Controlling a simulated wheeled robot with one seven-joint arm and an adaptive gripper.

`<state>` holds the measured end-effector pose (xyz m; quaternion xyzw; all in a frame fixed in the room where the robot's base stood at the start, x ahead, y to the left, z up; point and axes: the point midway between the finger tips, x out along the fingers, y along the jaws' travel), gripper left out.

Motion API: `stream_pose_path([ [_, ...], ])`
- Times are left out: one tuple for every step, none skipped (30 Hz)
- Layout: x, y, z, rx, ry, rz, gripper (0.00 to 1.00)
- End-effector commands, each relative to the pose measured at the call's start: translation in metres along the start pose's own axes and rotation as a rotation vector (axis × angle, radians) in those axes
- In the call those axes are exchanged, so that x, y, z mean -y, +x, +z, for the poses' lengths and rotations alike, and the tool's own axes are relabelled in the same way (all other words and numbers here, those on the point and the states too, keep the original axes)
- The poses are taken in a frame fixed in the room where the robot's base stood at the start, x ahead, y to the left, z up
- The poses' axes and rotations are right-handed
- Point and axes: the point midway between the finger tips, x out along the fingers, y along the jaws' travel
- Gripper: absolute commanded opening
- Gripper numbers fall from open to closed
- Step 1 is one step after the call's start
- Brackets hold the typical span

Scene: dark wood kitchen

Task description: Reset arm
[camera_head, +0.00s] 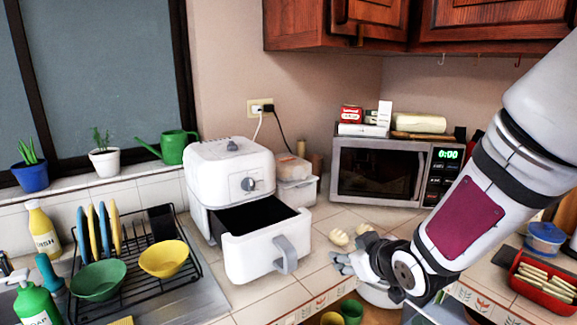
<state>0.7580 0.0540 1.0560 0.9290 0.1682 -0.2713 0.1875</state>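My arm reaches in from the upper right, across the front of the counter. My gripper (341,263) is at its lower left end, to the right of the white air fryer's pulled-out drawer (262,255). The gripper's fingers are small and dark grey here, and their opening is not clear. Pale yellow food pieces (339,237) show just behind the gripper; I cannot tell whether they touch it.
The air fryer (229,172) stands on the tiled counter, left of the microwave (379,171). A dish rack (140,262) with plates and bowls is at left. A red tray (543,284) of bread-like slices is at right. Wooden cabinets (365,22) hang above.

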Motion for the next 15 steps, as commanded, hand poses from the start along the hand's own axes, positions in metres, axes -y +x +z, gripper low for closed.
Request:
stream_pose_path([
  [-0.008,-0.017,-0.004,0.037,0.009,0.030,0.47],
  [-0.013,-0.026,-0.003,0.064,0.019,0.045,0.47],
  [-0.017,-0.039,-0.002,0.101,0.033,0.064,0.47],
  [-0.020,-0.049,-0.001,0.127,0.047,0.077,0.47],
  [-0.023,-0.060,0.001,0.153,0.062,0.090,0.47],
  [-0.026,-0.074,0.003,0.187,0.084,0.106,0.47],
  [-0.027,-0.085,0.004,0.211,0.101,0.117,0.47],
  [-0.028,-0.097,0.006,0.235,0.118,0.126,0.47],
  [-0.028,-0.112,0.009,0.267,0.145,0.137,0.47],
  [-0.028,-0.124,0.011,0.289,0.165,0.145,0.47],
  [-0.027,-0.136,0.014,0.312,0.188,0.151,0.47],
  [-0.025,-0.151,0.018,0.341,0.216,0.156,0.47],
  [-0.023,-0.163,0.020,0.362,0.239,0.159,0.47],
  [-0.020,-0.175,0.024,0.384,0.261,0.160,0.47],
  [-0.015,-0.191,0.028,0.409,0.293,0.160,0.47],
])
